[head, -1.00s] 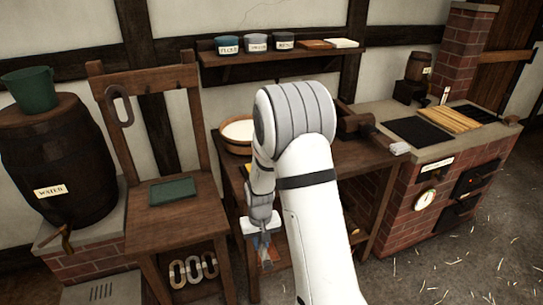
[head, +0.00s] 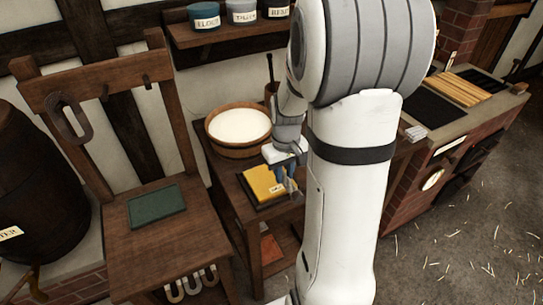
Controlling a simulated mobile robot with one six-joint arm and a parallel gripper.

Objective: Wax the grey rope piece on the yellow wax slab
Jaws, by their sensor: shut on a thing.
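The yellow wax slab (head: 262,184) lies in a dark tray on the wooden bench, in front of the basin. My gripper (head: 286,184) is at the slab's right side, jaws down, in front of part of it. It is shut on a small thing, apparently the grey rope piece. That piece is too small and too covered by the jaws to make out its shape. I cannot tell whether it touches the slab. A separate grey oval loop (head: 57,116) hangs on the left peg of the tall wooden rack.
A round wooden basin (head: 211,130) with white contents stands behind the slab. A dark green pad (head: 157,206) lies on the rack's seat, with several pale loops (head: 190,284) below. A brick stove (head: 415,205) stands at the right. My arm hides the bench's right part.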

